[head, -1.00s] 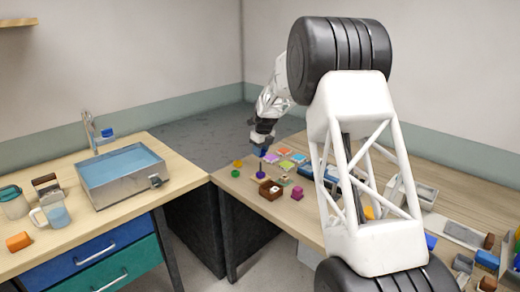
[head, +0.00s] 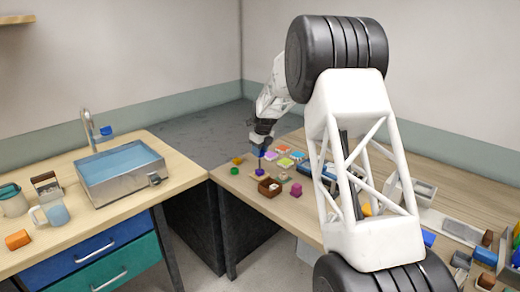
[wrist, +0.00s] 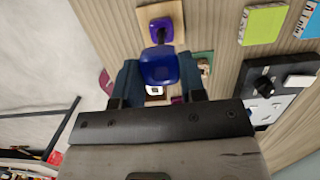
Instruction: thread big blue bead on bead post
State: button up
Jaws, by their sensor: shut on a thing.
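The big blue bead (wrist: 160,68) is between the two fingers of my gripper (wrist: 158,84) in the wrist view. My gripper (head: 262,143) is shut on it, and the bead shows small and dark blue (head: 262,153) below the fingers in the head view. The bead post (head: 261,163) stands upright on a wooden base (wrist: 172,10), with a purple bead (wrist: 160,30) low on it. The blue bead is above the purple one, over or very near the post's top. I cannot tell whether the post's tip is inside its hole.
An orange piece (head: 237,161) and a green piece (head: 235,171) lie left of the post. A brown box (head: 270,188) and a magenta block (head: 296,190) are close in front. Coloured tiles (head: 284,162) lie to the right. The table's left edge is near.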

jog(key=shift+f, duration=2.5)
jog(key=o, duration=1)
jog(key=shift+r, duration=0.1)
jog(key=shift+s+d+r, duration=0.15)
jog(key=shift+r, duration=1.1)
jog(key=shift+s+d+r, duration=0.1)
jog(key=shift+r, duration=1.1)
jog(key=shift+s+d+r, duration=0.15)
jog(key=shift+r, duration=1.1)
jog(key=shift+r, duration=0.1)
